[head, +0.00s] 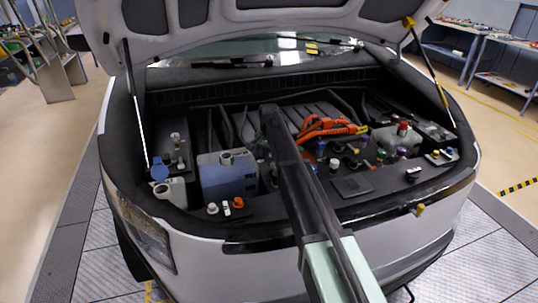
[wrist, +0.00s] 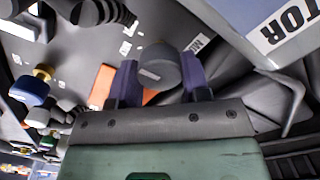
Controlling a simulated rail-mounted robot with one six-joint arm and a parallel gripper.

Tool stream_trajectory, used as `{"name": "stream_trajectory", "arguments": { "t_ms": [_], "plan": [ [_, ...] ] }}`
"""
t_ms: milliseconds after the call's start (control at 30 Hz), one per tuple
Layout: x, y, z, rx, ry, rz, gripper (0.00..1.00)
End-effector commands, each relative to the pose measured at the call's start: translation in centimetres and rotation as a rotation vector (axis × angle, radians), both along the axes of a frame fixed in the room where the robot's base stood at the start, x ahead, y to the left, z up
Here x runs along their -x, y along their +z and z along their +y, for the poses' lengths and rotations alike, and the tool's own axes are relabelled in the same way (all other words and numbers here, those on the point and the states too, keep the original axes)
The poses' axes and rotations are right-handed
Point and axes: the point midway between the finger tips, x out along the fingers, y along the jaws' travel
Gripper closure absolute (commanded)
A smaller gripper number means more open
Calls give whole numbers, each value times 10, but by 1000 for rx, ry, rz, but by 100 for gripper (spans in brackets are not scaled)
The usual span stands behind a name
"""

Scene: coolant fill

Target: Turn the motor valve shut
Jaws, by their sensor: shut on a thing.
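In the wrist view my gripper (wrist: 161,78) has its two purple fingers on either side of a round dark grey knob (wrist: 156,66). The fingers are shut on the knob, which has a pale mark on its side. A grey box with a white label ending in TOR (wrist: 283,24) stands close by at the upper right. In the head view my dark arm reaches into the open bay and hides the gripper and the knob.
The bay is crowded. In the head view a blue-filled tank (head: 228,180) stands left of my arm, and orange cables (head: 328,128) lie to its right. Several coloured caps sit further right. The raised hood (head: 180,15) hangs above.

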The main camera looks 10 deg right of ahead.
Motion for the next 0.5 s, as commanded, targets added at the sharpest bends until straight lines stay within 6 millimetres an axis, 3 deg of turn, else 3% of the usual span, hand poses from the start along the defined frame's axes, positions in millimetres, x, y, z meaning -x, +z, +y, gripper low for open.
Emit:
{"name": "stream_trajectory", "arguments": {
  "t_ms": [100,133,267,500],
  "plan": [
    [0,0,0,0,-1,1,80],
    [0,0,0,0,-1,1,52],
    [0,0,0,-1,0,1,32],
    [0,0,0,0,0,0,31]
  ]
}}
